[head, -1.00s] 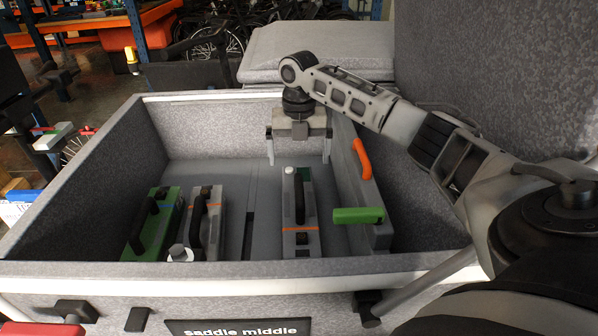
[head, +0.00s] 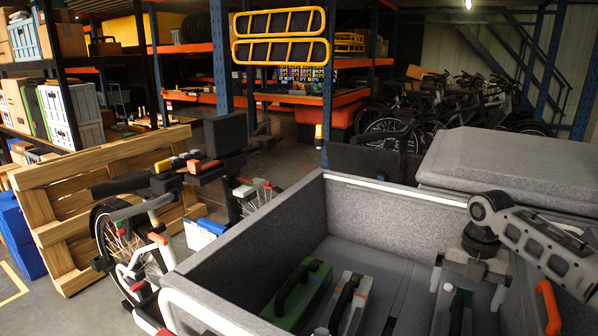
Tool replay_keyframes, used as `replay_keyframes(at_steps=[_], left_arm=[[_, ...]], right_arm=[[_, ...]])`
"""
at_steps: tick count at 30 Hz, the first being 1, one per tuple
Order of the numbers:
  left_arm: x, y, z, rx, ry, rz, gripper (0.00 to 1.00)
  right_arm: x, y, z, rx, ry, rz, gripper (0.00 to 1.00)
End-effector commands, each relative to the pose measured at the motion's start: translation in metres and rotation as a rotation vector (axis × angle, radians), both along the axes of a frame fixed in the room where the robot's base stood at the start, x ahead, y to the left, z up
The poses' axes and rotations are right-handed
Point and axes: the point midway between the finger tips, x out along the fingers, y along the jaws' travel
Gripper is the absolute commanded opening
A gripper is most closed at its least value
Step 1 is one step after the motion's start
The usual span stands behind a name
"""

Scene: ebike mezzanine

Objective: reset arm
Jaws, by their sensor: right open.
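My right arm comes in from the right edge. My right gripper (head: 468,284) points down inside the grey felt-lined cargo box (head: 255,225), with its two fingers spread and nothing visible between them. It is over a grey case with a black handle (head: 457,312), which is partly cut off by the frame's bottom edge. I cannot tell whether a finger touches it. To the left in the box lie a green case (head: 314,296) and a grey case with an orange mark (head: 361,296), each with a black handle. My left gripper is not in view.
An orange handle (head: 549,306) shows at the lower right. A padded grey lid (head: 510,165) lies behind the box. A bike (head: 150,235) and wooden pallet (head: 70,215) stand to the left. Shelving and parked bikes (head: 470,105) fill the back. Some floor is clear.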

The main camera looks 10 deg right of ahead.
Motion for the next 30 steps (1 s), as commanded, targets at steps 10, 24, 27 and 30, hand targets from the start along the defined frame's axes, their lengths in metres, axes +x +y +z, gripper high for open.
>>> replay_keyframes(at_steps=[10, 24, 27, 30], left_arm=[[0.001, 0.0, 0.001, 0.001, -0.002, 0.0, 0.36], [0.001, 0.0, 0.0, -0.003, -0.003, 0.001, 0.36], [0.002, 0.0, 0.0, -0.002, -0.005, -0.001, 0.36], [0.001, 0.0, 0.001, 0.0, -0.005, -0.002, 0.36]], right_arm=[[-0.001, 0.001, -0.062, 0.001, 0.002, 0.001, 1.0], [0.0, 0.0, -0.073, -0.001, -0.001, 0.001, 1.0], [0.0, 0.0, -0.073, -0.001, -0.001, 0.0, 1.0], [0.0, 0.0, -0.069, -0.001, -0.002, 0.0, 1.0]])
